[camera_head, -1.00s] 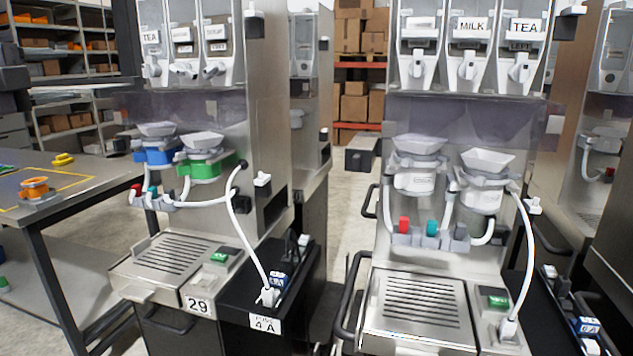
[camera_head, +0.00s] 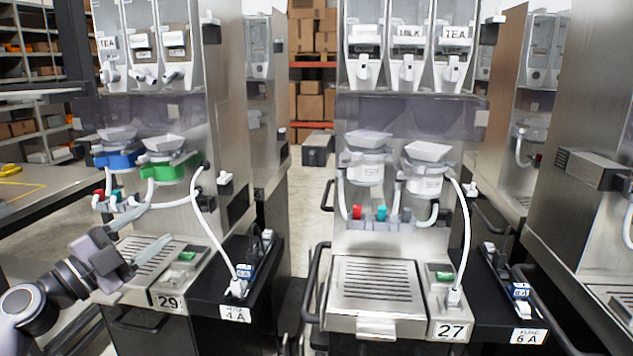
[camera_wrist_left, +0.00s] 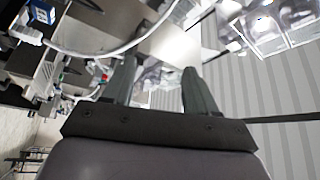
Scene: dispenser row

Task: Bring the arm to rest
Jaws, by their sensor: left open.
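My left arm comes in from the lower left in the head view. Its gripper (camera_head: 153,252) is in front of the left dispenser machine (camera_head: 226,110), over or near the drip tray (camera_head: 135,270) by the "29" label. In the left wrist view my left gripper (camera_wrist_left: 158,78) has its two fingers apart, with nothing between them. The wrist view is tilted and shows white tubing (camera_wrist_left: 110,48) and machine parts past the fingers. Whether the fingers touch the tray cannot be told. My right gripper is not in view.
A second dispenser machine (camera_head: 409,120) labelled "27" stands to the right, with black fuse boxes (camera_head: 262,290) beside the machines. A grey table (camera_head: 40,185) is at the left. An aisle with floor space (camera_head: 308,185) runs between the machines toward shelved boxes.

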